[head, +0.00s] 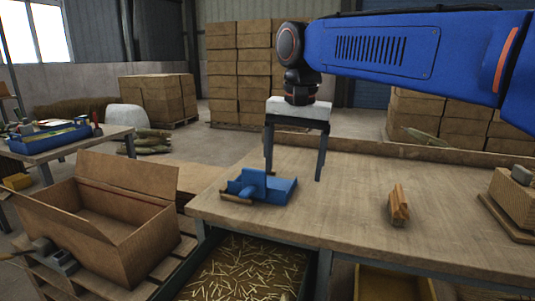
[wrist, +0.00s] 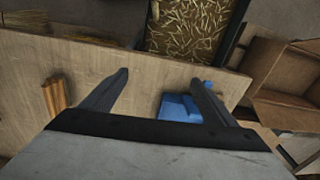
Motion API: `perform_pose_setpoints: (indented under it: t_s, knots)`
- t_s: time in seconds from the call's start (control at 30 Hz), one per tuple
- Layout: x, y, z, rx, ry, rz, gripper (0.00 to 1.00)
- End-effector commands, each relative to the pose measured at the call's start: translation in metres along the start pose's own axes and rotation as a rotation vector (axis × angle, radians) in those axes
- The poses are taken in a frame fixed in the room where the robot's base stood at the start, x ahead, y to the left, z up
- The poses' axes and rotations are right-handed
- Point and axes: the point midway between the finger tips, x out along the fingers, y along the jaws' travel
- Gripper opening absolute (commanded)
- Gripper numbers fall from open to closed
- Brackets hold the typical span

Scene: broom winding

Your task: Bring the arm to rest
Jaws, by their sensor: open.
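My gripper (head: 294,160) hangs from my blue arm with its two dark fingers pointing down and spread apart. Nothing is between the fingers. In the head view it is over the back left part of the wooden workbench (head: 340,200). In the wrist view the open fingers (wrist: 160,85) show above the bench top, one near the blue tool described below.
A blue vise-like tool (head: 262,186) sits at the bench's left edge. Below are a straw-filled bin (head: 245,270) and an open cardboard box (head: 110,225). The bench's middle is clear.

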Motion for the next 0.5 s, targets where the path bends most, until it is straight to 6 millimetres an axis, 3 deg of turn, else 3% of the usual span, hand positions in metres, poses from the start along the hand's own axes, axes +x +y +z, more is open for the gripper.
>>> perform_pose_setpoints:
  t_s: [0.2, 0.5]
  knots:
    - [0.027, 0.076, 0.014, -0.048, 0.058, -0.032, 0.81]
    - [0.081, 0.168, 0.049, -0.129, 0.154, -0.052, 0.81]
